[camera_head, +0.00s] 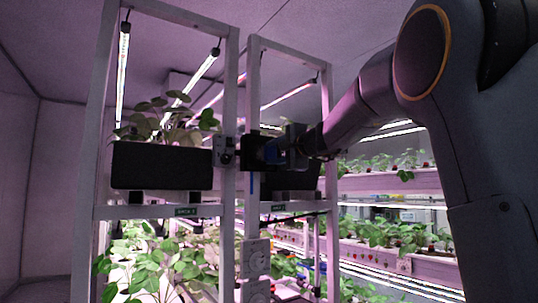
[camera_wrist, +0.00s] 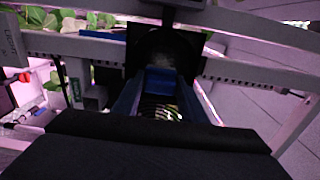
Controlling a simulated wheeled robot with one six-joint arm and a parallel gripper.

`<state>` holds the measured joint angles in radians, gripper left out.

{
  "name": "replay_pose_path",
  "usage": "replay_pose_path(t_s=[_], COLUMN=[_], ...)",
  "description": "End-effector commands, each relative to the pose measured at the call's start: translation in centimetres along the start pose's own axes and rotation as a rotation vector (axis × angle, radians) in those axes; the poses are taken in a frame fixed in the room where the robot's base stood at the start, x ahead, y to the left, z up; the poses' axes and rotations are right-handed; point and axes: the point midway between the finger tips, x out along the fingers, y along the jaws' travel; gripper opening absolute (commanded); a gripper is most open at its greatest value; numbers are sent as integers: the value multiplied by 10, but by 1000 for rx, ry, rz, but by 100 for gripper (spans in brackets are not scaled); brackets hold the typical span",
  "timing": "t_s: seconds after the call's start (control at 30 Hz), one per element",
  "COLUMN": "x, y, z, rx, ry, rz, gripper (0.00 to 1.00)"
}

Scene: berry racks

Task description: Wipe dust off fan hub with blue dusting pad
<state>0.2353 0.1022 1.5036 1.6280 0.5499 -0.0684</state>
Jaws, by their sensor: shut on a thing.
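My gripper (camera_head: 283,147) is at the rack post in the head view, in front of a dark square housing (camera_head: 252,152). In the wrist view my gripper (camera_wrist: 160,84) is shut on the blue dusting pad (camera_wrist: 161,76), which sits between the two fingertips. Just beyond the pad is a dark, rounded fan part (camera_wrist: 166,46), which looks like the fan and its hub. The pad overlaps its near edge in the picture. I cannot tell whether they touch. In the head view the hub is hidden by my gripper and the housing.
White rack posts (camera_head: 229,95) stand close beside my gripper. A black planter (camera_head: 160,166) with leafy plants is on the shelf at left. A small box-like fitting (camera_head: 224,151) is on the post, with outlets (camera_head: 256,258) lower down. More berry shelves (camera_head: 385,184) stand at right.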

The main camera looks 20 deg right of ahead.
Motion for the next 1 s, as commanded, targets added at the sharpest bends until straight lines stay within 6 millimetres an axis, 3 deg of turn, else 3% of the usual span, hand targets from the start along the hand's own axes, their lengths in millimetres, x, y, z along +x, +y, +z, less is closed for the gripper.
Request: replay_pose_path(t_s=[0.17,0.47,1.0], x=[1,1,3], y=[0,1,0], z=[-13,-13,19], rx=[0,0,1], ry=[1,0,-2], rz=[-1,-1,0], gripper=[21,21,21])
